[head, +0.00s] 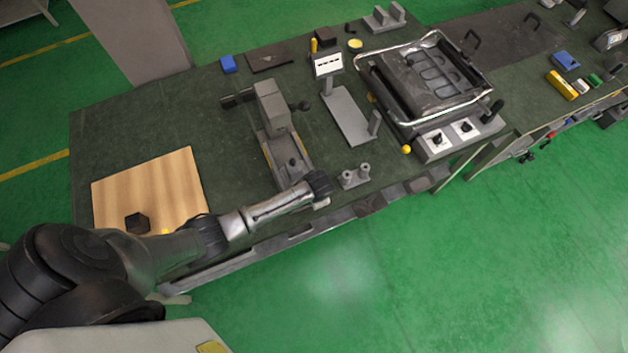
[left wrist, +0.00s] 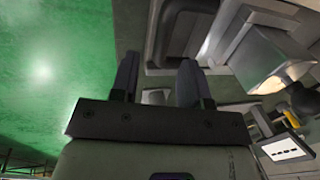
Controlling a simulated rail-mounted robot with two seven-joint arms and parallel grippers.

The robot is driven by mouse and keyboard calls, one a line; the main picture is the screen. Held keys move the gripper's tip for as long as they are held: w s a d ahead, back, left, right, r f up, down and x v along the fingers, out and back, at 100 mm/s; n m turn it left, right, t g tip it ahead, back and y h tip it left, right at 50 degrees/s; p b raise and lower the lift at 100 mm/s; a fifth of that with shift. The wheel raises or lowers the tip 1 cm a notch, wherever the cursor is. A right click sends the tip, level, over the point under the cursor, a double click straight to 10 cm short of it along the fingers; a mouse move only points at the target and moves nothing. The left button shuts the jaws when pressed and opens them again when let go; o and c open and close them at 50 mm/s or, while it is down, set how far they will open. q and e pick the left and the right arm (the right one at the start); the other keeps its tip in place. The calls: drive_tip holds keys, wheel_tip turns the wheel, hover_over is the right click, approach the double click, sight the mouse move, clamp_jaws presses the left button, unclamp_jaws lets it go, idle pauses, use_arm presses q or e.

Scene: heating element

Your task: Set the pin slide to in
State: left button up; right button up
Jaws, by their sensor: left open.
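No part in view is clearly marked as the pin slide. A grey bench device (head: 273,107) with an upright block and a long base stands in the middle of the workbench; a small dark knob sticks out on its right. My left gripper (head: 322,203) is at the bench's front edge, by the near end of that device's base; its fingers are hardly visible there. In the left wrist view my left gripper (left wrist: 158,82) is open, with a small grey piece (left wrist: 155,97) showing between the fingers. I cannot tell whether they touch it.
A small grey fixture with two posts (head: 355,177) stands right of my gripper. Beyond are a stand with a white display (head: 328,65) and a heater unit with a wire frame (head: 430,80). A wooden board (head: 150,185) lies left. Green floor is free in front.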

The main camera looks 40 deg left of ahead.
use_arm(q)
drive_tip(key=shift+w+a+f, duration=0.1)
drive_tip(key=shift+f, duration=0.5)
drive_tip(key=shift+w+a+f, duration=0.1)
drive_tip(key=shift+f, duration=0.45)
drive_tip(key=shift+s, duration=0.1)
drive_tip(key=shift+c, duration=0.2)
clamp_jaws()
